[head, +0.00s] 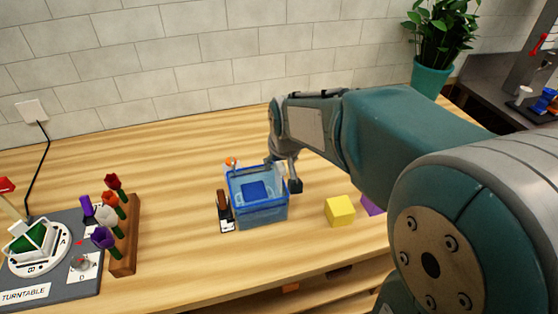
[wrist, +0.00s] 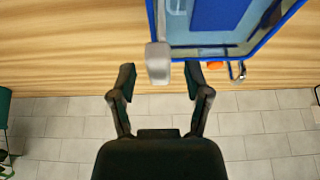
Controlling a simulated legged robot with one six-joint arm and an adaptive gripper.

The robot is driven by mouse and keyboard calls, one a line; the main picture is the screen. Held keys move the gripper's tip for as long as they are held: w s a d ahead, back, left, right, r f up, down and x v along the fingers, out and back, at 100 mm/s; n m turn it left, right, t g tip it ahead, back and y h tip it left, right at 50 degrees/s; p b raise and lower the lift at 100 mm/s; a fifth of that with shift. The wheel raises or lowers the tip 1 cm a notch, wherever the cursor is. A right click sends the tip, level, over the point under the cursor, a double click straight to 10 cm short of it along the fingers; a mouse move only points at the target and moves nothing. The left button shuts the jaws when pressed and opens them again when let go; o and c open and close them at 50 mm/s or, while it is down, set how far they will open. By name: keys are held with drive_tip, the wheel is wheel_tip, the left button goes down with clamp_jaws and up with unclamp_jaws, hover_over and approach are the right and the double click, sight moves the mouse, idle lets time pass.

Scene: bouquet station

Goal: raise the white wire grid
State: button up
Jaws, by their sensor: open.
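My gripper (wrist: 160,78) is open, its two dark fingers apart. A pale grey block (wrist: 158,62) at the edge of a blue-rimmed clear bin (wrist: 214,52) shows between the fingertips; I cannot tell whether they touch it. In the head view my gripper (head: 284,172) is at the back right edge of the bin (head: 262,212), which has a dark blue square inside. I cannot make out a white wire grid for certain. On the turntable (head: 60,268) at the left, a white frame (head: 46,229) stands around a green block (head: 28,241).
A wooden rack (head: 124,250) holds several flowers. A brown-handled tool (head: 222,203) lies left of the bin. A yellow cube (head: 340,211) and a purple block (head: 372,205) lie to the right. A potted plant (head: 434,50) stands at the back right.

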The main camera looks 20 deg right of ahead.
clamp_jaws()
wheel_tip(320, 180, up, 8)
drive_tip(key=shift+r, duration=0.1)
idle(0.4)
unclamp_jaws()
drive_tip(key=v, duration=1.1)
drive_tip(key=shift+s+r, duration=0.25)
drive_tip(key=shift+r, duration=0.05)
